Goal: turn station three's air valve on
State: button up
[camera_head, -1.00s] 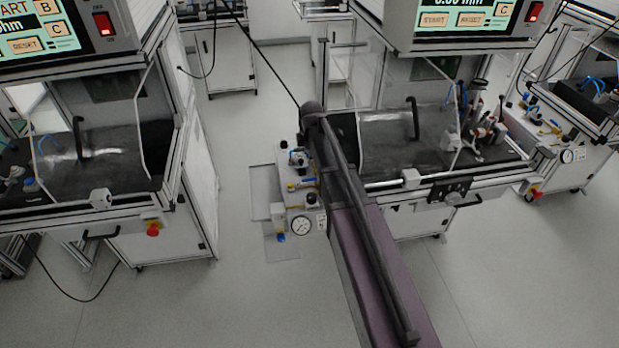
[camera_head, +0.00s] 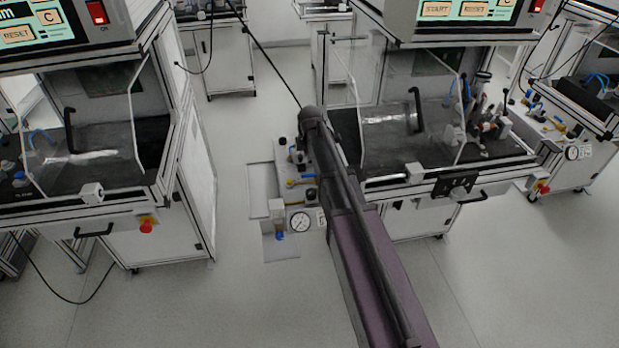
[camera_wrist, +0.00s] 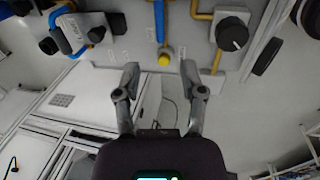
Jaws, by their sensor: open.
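In the head view my arm reaches over an air panel (camera_head: 283,180) with a round gauge (camera_head: 299,223), beside the right-hand test bench. My gripper is hidden there behind my arm. In the wrist view my gripper (camera_wrist: 160,72) is open and empty, its two fingers apart. I see no station number, and contact with any fitting cannot be told.
The right-hand bench (camera_head: 400,178) stands close to my arm. Another bench (camera_head: 90,200) with a red stop knob (camera_head: 146,226) stands at left. Another air panel (camera_head: 560,130) is at far right.

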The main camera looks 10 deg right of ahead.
aim_at(307, 176)
jog(key=shift+w+f+b, duration=0.3)
jog(key=shift+f+b, duration=1)
jog(key=shift+f, duration=0.1)
jog(key=shift+w+f+b, duration=0.25)
jog(key=shift+f+b, duration=1)
jog(key=shift+f, duration=0.1)
jog(key=shift+w+f+b, duration=0.3)
jog(key=shift+f+b, duration=1)
jog(key=shift+f, duration=0.1)
jog(key=shift+c, duration=0.2)
